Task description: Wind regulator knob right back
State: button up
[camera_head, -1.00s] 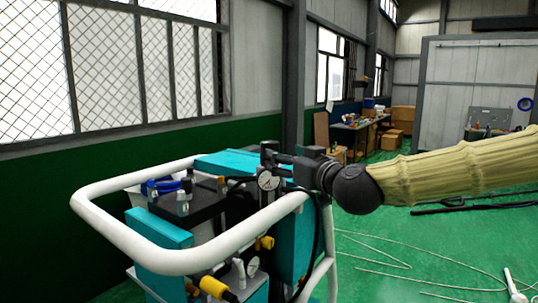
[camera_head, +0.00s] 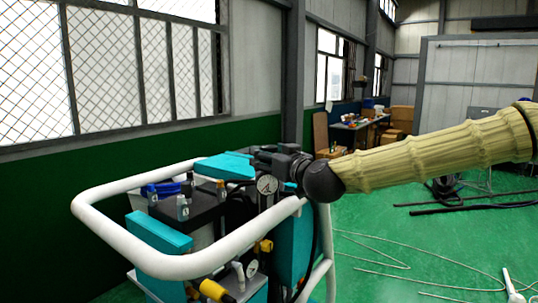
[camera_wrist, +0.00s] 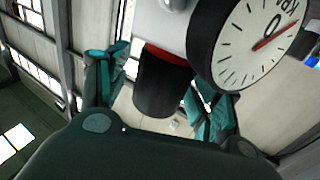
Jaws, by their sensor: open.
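In the wrist view a black cylindrical regulator knob (camera_wrist: 163,86) with a red ring at its base sits below a light grey body. A white-faced gauge (camera_wrist: 250,45) with a red needle is right beside it. My gripper (camera_wrist: 160,80) is open, with one teal-padded finger on each side of the knob. I cannot tell whether either finger touches it. In the head view my gripper (camera_head: 272,155) is at the top of the cart, by the gauge (camera_head: 267,184). The knob is not clearly visible there.
The cart's white tube rail (camera_head: 130,243) curves around its front. Teal panels (camera_head: 157,236), blue and grey fittings and a yellow-ended connector (camera_head: 213,289) crowd the cart.

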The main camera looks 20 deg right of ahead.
jog(key=shift+c, duration=0.2)
jog(key=c, duration=1)
jog(key=shift+n+y+b, duration=0.3)
jog(key=shift+y+b, duration=0.1)
jog(key=shift+b, duration=0.15)
